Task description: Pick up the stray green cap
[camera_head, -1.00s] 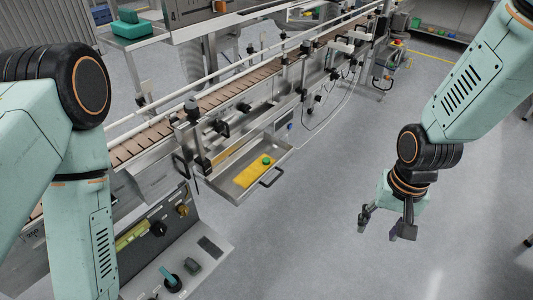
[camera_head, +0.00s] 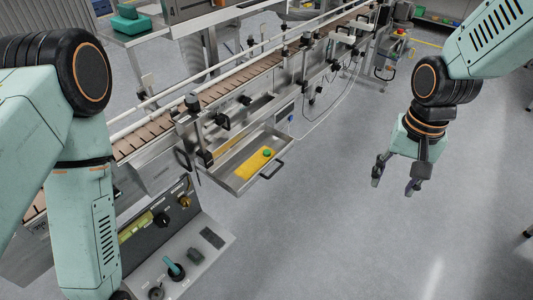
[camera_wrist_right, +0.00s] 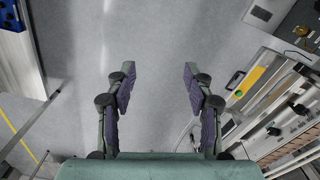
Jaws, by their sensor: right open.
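In the right wrist view the cap (camera_wrist_right: 239,93) is a small green spot by the yellow strip at right. My right gripper (camera_head: 394,187) is open and empty, pointing down, well to the right of the tray. Its two spread fingers (camera_wrist_right: 159,80) show bare floor between them in the wrist view. My left arm fills the left of the head view; its gripper is out of view.
The tray has a dark handle (camera_head: 271,170) on its right side. The conveyor (camera_head: 230,97) runs behind it, with cables hanging on its near side. A control panel with knobs (camera_head: 183,245) stands at lower left. The floor between tray and right gripper is clear.

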